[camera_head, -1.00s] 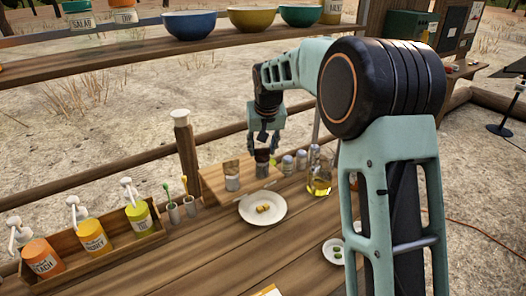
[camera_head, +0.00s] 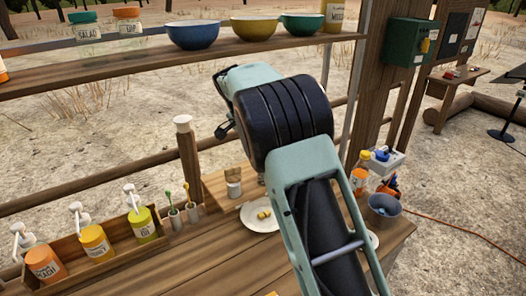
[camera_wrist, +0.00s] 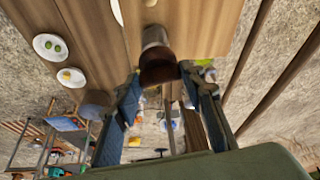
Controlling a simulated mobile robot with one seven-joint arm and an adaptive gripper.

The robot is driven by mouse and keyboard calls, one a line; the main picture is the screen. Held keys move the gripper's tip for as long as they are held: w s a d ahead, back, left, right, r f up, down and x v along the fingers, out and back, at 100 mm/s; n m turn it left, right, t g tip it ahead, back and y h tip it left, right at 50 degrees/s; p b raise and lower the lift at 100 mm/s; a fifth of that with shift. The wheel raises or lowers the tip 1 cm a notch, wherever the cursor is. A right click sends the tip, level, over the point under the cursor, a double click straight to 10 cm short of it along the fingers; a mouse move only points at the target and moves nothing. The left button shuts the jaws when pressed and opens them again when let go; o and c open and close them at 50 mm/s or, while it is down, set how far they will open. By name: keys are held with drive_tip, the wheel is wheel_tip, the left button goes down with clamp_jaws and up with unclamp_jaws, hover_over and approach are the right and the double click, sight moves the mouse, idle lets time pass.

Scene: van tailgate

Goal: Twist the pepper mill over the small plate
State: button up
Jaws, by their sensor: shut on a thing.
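The pepper mill (camera_wrist: 157,42), with a grey body and a dark brown end, is between the fingertips of my gripper (camera_wrist: 158,76) in the wrist view. My gripper is shut on the brown end. In the head view my arm hides both gripper and mill. The wrist view shows two small white plates to the left: one with green pieces (camera_wrist: 40,52) and one with an orange-yellow piece (camera_wrist: 78,82). In the head view, a sliver of a small plate (camera_head: 374,241) shows right of my arm. The larger plate (camera_head: 256,226), with yellow pieces, is partly covered by my arm.
A grey shaker (camera_head: 233,188) stands on a wooden board (camera_head: 215,188). Pump bottles sit in a wooden tray (camera_head: 128,262) at left. The front middle of the table is clear.

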drive_tip(key=shift+w+a+r+m+g+h+p, duration=0.1)
drive_tip(key=shift+m+g+h+p, duration=0.45)
drive_tip(key=shift+m+p, duration=1.1)
drive_tip(key=shift+m, duration=0.45)
drive_tip(key=o, duration=1.2)
drive_tip(key=shift+c, duration=0.2)
drive_tip(key=shift+b, duration=0.45)
